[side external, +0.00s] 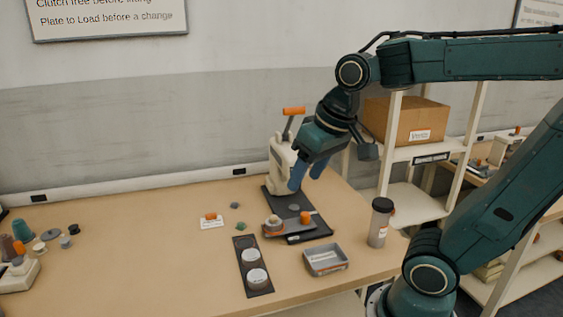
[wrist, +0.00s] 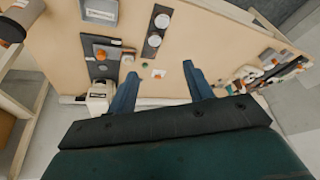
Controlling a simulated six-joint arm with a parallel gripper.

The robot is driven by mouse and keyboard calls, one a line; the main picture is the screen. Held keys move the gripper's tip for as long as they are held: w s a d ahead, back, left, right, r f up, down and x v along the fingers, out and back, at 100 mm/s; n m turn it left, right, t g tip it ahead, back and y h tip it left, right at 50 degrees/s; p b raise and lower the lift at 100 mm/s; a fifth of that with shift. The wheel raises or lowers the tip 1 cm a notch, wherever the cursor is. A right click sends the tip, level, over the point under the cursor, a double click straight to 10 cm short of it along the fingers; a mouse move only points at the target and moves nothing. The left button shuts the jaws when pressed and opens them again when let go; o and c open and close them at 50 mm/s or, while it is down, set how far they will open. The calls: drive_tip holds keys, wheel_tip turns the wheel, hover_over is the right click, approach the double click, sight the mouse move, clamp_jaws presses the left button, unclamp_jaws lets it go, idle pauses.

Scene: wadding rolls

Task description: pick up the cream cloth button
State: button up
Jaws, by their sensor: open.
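A small cream round piece (side external: 40,247) lies among several small parts at the far left of the table in the side view. It is too small for me to tell whether it is the cream cloth button. My gripper (side external: 308,178) hangs above the table beside the cream press (side external: 281,165), pointing down, apart from everything below. In the wrist view its two blue fingers (wrist: 159,70) are spread wide with nothing held between them.
A dark strip (side external: 242,243) holds two white round tins. A grey tray (side external: 326,260) and a dark-lidded cup (side external: 380,222) stand to the right. A white card (side external: 212,223) bears an orange piece. The table's left middle is clear.

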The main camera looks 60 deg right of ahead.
drive_tip(key=w+d+m+g, duration=0.1)
drive_tip(key=w+d+m, duration=0.25)
drive_tip(key=w, duration=0.35)
drive_tip(key=m+g, duration=0.3)
drive_tip(key=m, duration=0.4)
hover_over(273, 216)
wheel_tip(273, 216, down, 13)
drive_tip(key=shift+s+f, duration=0.15)
drive_tip(key=shift+f, duration=6.9)
clamp_jaws()
